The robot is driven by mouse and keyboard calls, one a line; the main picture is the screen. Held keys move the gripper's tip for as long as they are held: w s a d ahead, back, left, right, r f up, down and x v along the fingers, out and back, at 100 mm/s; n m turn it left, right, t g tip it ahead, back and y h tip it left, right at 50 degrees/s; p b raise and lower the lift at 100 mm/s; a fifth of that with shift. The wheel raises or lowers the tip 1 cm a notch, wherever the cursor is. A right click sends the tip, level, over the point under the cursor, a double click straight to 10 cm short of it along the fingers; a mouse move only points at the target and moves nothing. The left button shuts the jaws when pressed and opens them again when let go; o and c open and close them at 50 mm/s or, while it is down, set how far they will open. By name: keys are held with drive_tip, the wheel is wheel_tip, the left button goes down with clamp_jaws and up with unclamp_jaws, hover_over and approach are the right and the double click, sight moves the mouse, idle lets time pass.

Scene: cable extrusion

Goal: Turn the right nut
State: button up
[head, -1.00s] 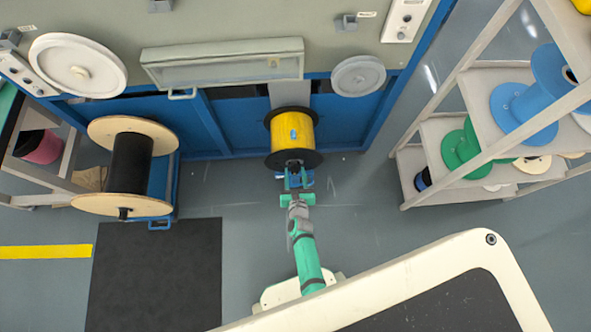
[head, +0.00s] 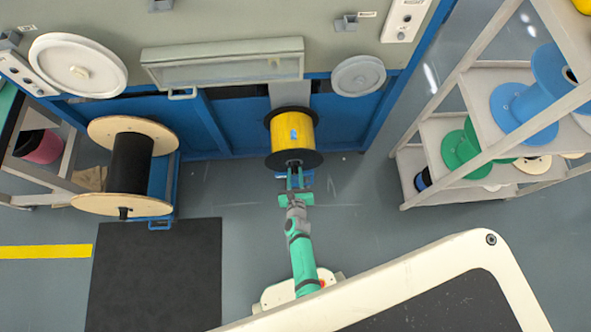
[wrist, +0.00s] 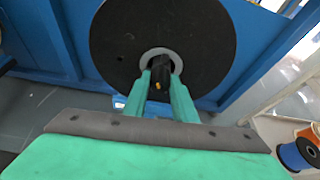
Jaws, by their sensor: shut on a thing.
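The right nut (wrist: 159,76) is a dark piece with a small orange mark, at the centre of the spool's black flange in the wrist view. It sits inside a pale grey ring. My gripper (wrist: 161,84) has a green finger on each side of the nut and is shut on it. The yellow spool (head: 289,131) with black flanges is mounted at the machine in the head view. My gripper also shows there (head: 294,172), right against the spool's near flange. The nut is too small and too covered to make out in the head view.
A spool of black cable (head: 130,163) with wooden flanges stands to the left. A white shelf rack (head: 445,160) with blue and green spools is at the right. The blue machine front (head: 230,125) is behind the spool. Floor is open on both sides of my arm.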

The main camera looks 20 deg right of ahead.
drive_tip(key=shift+n+h, duration=0.3)
drive_tip(key=shift+n, duration=0.2)
drive_tip(key=shift+d, duration=0.1)
drive_tip(key=n+h, duration=0.1)
drive_tip(key=n, duration=0.1)
drive_tip(key=shift+a+f+n+h, duration=0.1)
drive_tip(key=shift+a+n+h, duration=0.2)
drive_tip(key=shift+a+h, duration=0.1)
drive_tip(key=n+h, duration=0.1)
drive_tip(key=n, duration=0.1)
drive_tip(key=shift+f+n+h, duration=0.1)
drive_tip(key=shift+n+h, duration=0.2)
drive_tip(key=shift+h, duration=0.1)
drive_tip(key=shift+w+f+n+t+h, duration=0.1)
drive_tip(key=shift+n+t+h, duration=0.3)
drive_tip(key=shift+n, duration=0.95)
drive_tip(key=shift+w+f+n+t+h, duration=0.15)
drive_tip(key=shift+n+h, duration=0.45)
drive_tip(key=shift+n, duration=0.7)
drive_tip(key=shift+s+f+n+t+h, duration=0.1)
drive_tip(key=shift+n+t+h, duration=0.3)
drive_tip(key=shift+n, duration=1.35)
drive_tip(key=o, duration=1)
